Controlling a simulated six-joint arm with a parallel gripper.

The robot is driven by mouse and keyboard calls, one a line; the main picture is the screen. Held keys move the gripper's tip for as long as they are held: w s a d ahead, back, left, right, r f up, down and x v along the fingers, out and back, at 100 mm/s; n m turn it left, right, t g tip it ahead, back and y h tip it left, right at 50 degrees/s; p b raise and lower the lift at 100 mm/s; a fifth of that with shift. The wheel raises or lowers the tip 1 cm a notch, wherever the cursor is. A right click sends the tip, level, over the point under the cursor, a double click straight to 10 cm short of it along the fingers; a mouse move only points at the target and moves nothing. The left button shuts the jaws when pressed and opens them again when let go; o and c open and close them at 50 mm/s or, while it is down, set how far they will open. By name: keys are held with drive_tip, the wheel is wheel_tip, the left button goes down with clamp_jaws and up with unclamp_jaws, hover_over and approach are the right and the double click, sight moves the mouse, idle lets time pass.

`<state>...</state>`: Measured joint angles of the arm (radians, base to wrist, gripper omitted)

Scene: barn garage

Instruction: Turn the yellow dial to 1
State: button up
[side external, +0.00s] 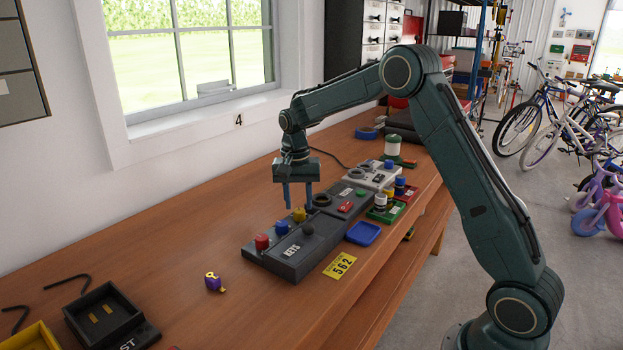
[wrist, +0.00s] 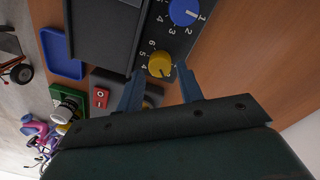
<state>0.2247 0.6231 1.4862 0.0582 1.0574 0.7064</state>
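The yellow dial (side external: 299,214) is on the dark control panel (side external: 297,263), at the end of a row with a blue dial and a red dial. In the wrist view the yellow dial (wrist: 159,64) has white numbers 4, 5 and 6 readable on its left side; which number it points to is too small to tell. My gripper (side external: 298,205) points down above the dial. In the wrist view my gripper's (wrist: 161,72) two blue fingers are apart, with the dial seen between their tips. I cannot tell whether they touch it.
The blue dial (side external: 281,227) and red dial (side external: 262,241) stand close by on the panel. A second panel with a red switch (side external: 345,206) adjoins it. A blue tray (side external: 363,233) and a yellow number plate (side external: 340,265) lie in front. The bench left of the panel is mostly clear.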

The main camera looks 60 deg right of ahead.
drive_tip(key=shift+f, duration=1.05)
drive_tip(key=shift+c, duration=0.3)
drive_tip(key=c, duration=0.6)
drive_tip(key=shift+c, duration=0.2)
drive_tip(key=shift+n, duration=0.3)
drive_tip(key=n, duration=0.3)
drive_tip(key=shift+n, duration=2.7)
